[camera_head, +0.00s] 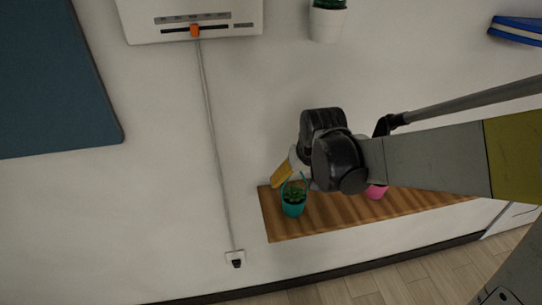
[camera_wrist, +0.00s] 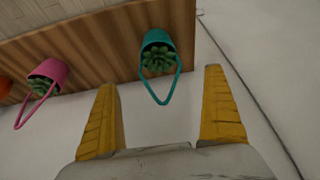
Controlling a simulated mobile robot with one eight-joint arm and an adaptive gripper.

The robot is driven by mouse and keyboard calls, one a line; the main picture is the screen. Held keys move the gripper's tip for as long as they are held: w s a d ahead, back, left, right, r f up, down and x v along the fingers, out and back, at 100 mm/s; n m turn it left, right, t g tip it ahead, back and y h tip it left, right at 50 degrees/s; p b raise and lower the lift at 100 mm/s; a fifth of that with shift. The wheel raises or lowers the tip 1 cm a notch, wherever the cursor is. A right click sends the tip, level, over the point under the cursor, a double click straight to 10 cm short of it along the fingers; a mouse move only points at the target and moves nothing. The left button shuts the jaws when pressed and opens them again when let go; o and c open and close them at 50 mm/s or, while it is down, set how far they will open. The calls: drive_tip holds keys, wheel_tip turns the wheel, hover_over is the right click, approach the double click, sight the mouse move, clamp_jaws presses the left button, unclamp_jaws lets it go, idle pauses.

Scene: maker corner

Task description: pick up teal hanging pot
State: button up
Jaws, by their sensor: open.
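The teal hanging pot (camera_head: 293,208) holds a green succulent and has a thin teal handle loop. It is at the left end of a wooden board (camera_head: 330,218) on the wall. In the wrist view the teal pot (camera_wrist: 156,42) is at top centre, its handle loop pointing down toward the gap between my fingers. My gripper (camera_wrist: 160,115) has two yellow fingers wide apart with nothing between them. In the head view my gripper (camera_head: 287,178) is just above the teal pot; only part of its fingers shows.
A pink hanging pot (camera_head: 376,191) is farther right on the board, partly behind my arm; it also shows in the wrist view (camera_wrist: 49,72). An orange thing (camera_wrist: 4,88) is at that view's left edge. A cable (camera_head: 213,140) runs down the wall to an outlet (camera_head: 235,258).

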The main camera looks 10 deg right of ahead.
drive_tip(key=b, duration=0.1)
approach(292, 197)
drive_tip(key=b+x, duration=0.1)
drive_tip(key=x, duration=0.4)
drive_tip(key=shift+s+b, duration=0.1)
drive_tip(key=shift+b, duration=0.3)
drive_tip(key=c, duration=1.6)
